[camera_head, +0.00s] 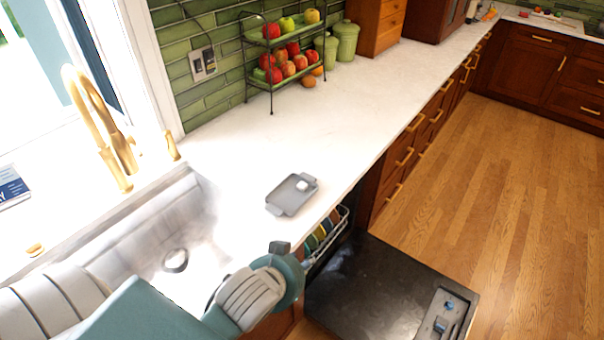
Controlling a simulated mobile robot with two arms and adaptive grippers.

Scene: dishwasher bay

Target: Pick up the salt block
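A small white block (302,185), which looks like the salt block, sits on the grey tray (278,207) on the white counter, right of the sink. It lies toward the tray's far right end. My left arm comes in from the lower left over the sink. Its gripper end (279,248) is below and nearer than the tray, apart from it. The fingers are mostly hidden by the arm, so their opening does not show. My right gripper is not in view.
The dishwasher door (375,295) hangs open below the counter edge, with a rack of coloured plates (322,236) inside. A two-tier fruit stand (272,78) and green canisters (346,42) stand at the back. A gold faucet (105,130) rises behind the sink (150,235). Counter around the tray is clear.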

